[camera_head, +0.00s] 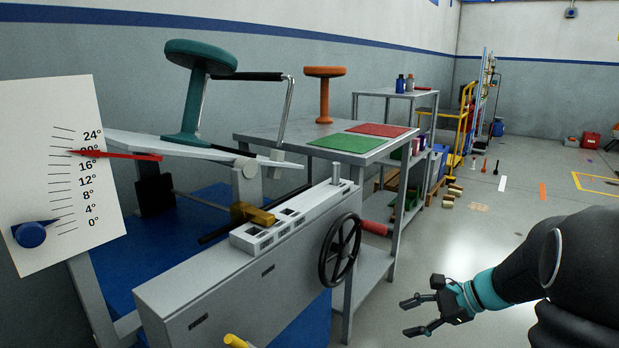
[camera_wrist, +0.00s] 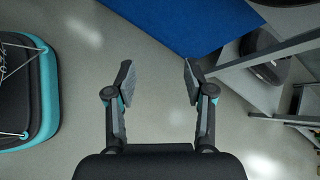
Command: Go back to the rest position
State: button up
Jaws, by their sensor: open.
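My gripper (camera_head: 412,316) is at the lower right of the head view, at the end of my dark arm with a teal band. Its two fingers are apart, with nothing between them. The wrist view shows the open gripper (camera_wrist: 158,85) over bare grey floor, beside a blue mat. In the head view it is to the right of the grey test machine (camera_head: 215,285) and its black handwheel (camera_head: 341,250), apart from both. A teal stool (camera_head: 187,100) stands on the machine's tilted white plate (camera_head: 150,146).
A table (camera_head: 285,134) with a green mat (camera_head: 343,143), a red mat (camera_head: 379,130) and an orange stool (camera_head: 325,92) stands behind the machine. A dial board (camera_head: 75,195) is at left, its red pointer near 20°. A blue mat (camera_wrist: 185,22) lies below. Floor at right is largely clear.

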jog(key=s+a+r+n+g+h+p, duration=0.1)
jog(key=s+r+n+h, duration=0.25)
jog(key=s+n, duration=0.35)
jog(key=s+a+r+n+g+h+p, duration=0.1)
jog(key=s+a+r+n+h, duration=0.1)
jog(key=s+n+h, duration=0.5)
jog(key=s+a+r+n+t+y+p, duration=0.1)
jog(key=s+a+r+n+t, duration=0.2)
jog(key=s+r, duration=0.5)
jog(key=shift+s+a+t+p, duration=0.4)
jog(key=shift+s+a, duration=0.15)
jog(key=shift+s, duration=0.05)
